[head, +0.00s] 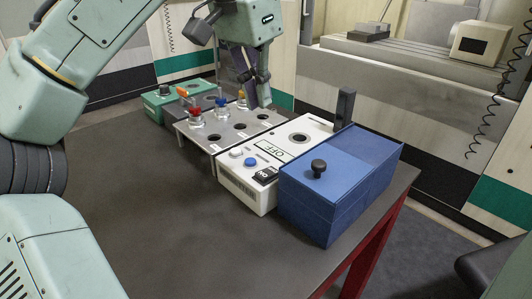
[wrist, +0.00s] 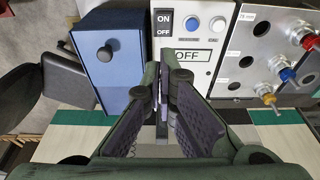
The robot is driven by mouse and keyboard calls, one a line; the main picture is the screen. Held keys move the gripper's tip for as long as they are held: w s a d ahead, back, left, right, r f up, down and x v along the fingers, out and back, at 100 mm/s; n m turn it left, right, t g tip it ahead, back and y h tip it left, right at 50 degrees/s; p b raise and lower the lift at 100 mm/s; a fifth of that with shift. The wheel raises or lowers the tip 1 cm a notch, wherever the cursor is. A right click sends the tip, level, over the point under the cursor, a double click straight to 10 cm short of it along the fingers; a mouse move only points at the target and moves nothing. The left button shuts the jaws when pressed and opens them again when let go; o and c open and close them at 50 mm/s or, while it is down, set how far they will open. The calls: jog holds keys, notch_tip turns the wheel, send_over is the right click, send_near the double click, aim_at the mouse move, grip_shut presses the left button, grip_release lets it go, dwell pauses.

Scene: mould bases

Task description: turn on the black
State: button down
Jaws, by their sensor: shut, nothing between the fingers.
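A black rocker switch (head: 265,174) marked ON and OFF sits on the near end of the white box (head: 248,198). It also shows at the top of the wrist view (wrist: 164,21). A label on the box reads OFF (wrist: 193,55). A black upright post (head: 345,106) stands at the far side, by the blue box; I cannot tell what it is fixed to. My gripper (head: 264,101) is shut and empty, pointing down above the far part of the grey plate, apart from the switch. In the wrist view its fingertips (wrist: 168,76) overlap the white box.
A blue box (head: 340,185) with a black knob stands right of the white box. A blue button (head: 250,162) is beside the switch. The grey plate (head: 193,140) with holes holds coloured-handled pieces. A green box (head: 160,98) stands left. The table front (head: 170,230) is clear.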

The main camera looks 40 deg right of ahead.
jog(key=shift+f, duration=0.1)
jog(key=p, duration=0.1)
send_over(270, 174)
jog(key=a+x, duration=0.1)
jog(key=x, duration=0.3)
jog(key=a+x, duration=0.1)
jog(key=x, duration=0.3)
jog(key=a+x, duration=0.1)
jog(key=x, duration=0.2)
jog(key=shift+s+d+f, duration=0.1)
jog(key=shift+d+f, duration=0.05)
jog(key=shift+f, duration=1.25)
jog(key=shift+f, duration=0.1)
jog(key=shift+s+f+h+b, duration=0.15)
jog(key=shift+f+h+b, duration=0.5)
jog(key=shift+b, duration=0.25)
jog(key=shift+r+h, duration=0.25)
jog(key=shift+r, duration=0.15)
jog(key=shift+d+r+p, duration=0.1)
jog(key=shift+d+p, duration=0.45)
jog(key=shift+d, duration=0.1)
